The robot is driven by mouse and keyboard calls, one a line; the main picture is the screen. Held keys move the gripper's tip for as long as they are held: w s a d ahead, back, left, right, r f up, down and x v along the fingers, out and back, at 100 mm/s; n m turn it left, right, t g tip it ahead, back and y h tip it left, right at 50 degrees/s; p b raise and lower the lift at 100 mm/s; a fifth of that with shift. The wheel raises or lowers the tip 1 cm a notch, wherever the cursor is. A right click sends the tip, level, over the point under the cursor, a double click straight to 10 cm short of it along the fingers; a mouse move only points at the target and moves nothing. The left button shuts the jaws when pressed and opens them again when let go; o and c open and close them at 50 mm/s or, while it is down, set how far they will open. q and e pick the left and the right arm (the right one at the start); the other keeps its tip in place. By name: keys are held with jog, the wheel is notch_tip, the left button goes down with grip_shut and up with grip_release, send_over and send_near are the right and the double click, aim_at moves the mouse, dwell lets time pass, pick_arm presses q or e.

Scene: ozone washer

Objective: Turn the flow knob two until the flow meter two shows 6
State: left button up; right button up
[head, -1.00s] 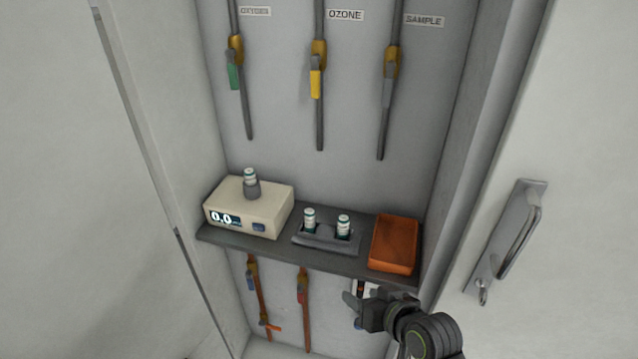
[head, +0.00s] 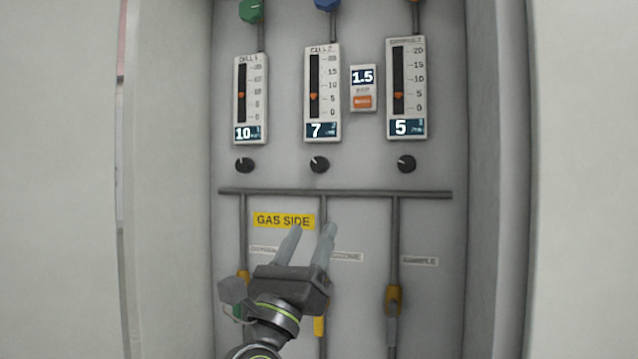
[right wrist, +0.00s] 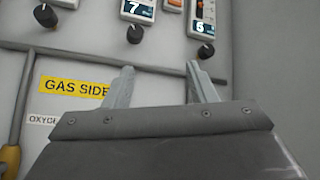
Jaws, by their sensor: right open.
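Flow meter two (head: 322,95), the middle one labelled CELL 2, shows 7 on its display. Its lower end also shows in the right wrist view (right wrist: 138,10). Flow knob two (head: 319,164) is a small black dial below that meter, and it also shows in the right wrist view (right wrist: 135,34). My right gripper (head: 312,230) is open and empty, with its fingers pointing up in front of the panel. Its fingertips appear below knob two and apart from it; in the right wrist view the gripper (right wrist: 160,70) also has nothing between its fingers. My left gripper is not in view.
Flow meter one (head: 250,98) shows 10; the right meter (head: 407,88) seems to show 5. Their knobs (head: 244,165) (head: 406,163) flank knob two. A small 1.5 display (head: 363,88) sits between meters. A grey horizontal pipe (head: 360,193) runs below the knobs. Cabinet walls bound both sides.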

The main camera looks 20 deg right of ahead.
jog(key=a+r+m+g+y, duration=0.2)
jog(key=a+r+m+y, duration=0.2)
jog(key=a+r+m, duration=0.1)
jog(key=p, duration=0.8)
send_near(317, 165)
jog(key=x, duration=1)
jog(key=shift+s+r, duration=0.1)
jog(key=shift+w+d+r+p, duration=0.1)
jog(key=shift+w+d+p, duration=0.2)
jog(key=shift+w+p, duration=0.1)
jog(key=c, duration=1)
jog(key=shift+n+t+y+p, duration=0.4)
jog(key=shift+n+y+p, duration=0.35)
jog(key=shift+n, duration=0.75)
